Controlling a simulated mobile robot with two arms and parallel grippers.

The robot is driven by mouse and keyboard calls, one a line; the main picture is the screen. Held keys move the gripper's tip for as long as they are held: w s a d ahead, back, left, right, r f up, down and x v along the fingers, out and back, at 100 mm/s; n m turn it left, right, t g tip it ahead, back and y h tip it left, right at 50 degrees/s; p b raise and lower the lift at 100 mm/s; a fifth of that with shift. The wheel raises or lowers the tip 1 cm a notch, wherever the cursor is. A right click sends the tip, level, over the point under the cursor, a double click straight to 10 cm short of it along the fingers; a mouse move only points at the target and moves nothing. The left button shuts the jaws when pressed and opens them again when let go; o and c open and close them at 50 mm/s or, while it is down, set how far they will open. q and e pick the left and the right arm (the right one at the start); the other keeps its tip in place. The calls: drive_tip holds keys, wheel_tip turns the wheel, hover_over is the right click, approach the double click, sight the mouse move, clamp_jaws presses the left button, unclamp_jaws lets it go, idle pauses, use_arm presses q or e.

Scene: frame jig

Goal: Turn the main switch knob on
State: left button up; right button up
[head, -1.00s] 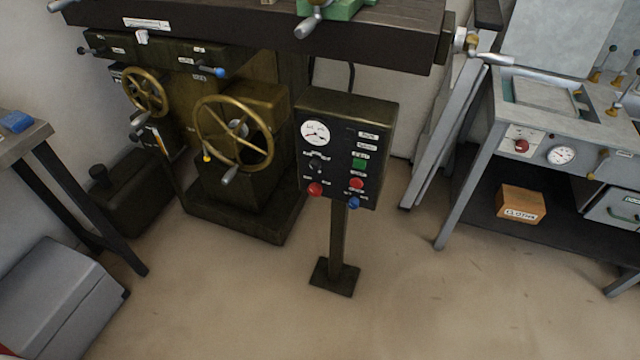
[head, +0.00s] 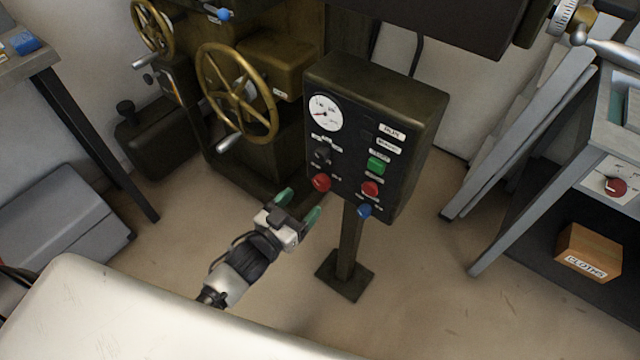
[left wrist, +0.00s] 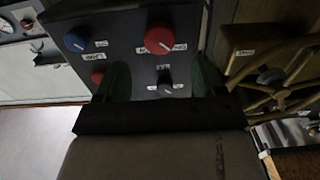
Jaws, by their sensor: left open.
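The control box (head: 345,165) stands on a post, with a white dial, a black knob (head: 322,155), a red knob (head: 321,182), a green button (head: 376,165), a red button (head: 370,188) and a blue knob (head: 364,211). I cannot read which label names the main switch. My left gripper (head: 298,206), with green fingers, is open and empty, below and in front of the box. In the left wrist view, upside down, the black knob (left wrist: 167,86) shows between the open fingers (left wrist: 162,80), and the red knob (left wrist: 160,39) appears above it. I see no contact. My right gripper is not in view.
A machine with a brass handwheel (head: 237,93) stands left of the box. The post's foot (head: 345,276) is on the floor. A grey bench with a cloths box (head: 589,252) is at the right. The floor around the post is clear.

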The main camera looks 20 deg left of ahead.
sight(319, 186)
use_arm(q)
drive_tip(key=x, duration=0.6)
drive_tip(key=shift+f, duration=0.1)
drive_tip(key=shift+w+d, duration=0.15)
drive_tip(key=shift+w, duration=0.3)
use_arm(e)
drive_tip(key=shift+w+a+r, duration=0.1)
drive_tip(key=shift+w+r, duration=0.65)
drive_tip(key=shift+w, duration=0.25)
use_arm(q)
drive_tip(key=c, duration=0.9)
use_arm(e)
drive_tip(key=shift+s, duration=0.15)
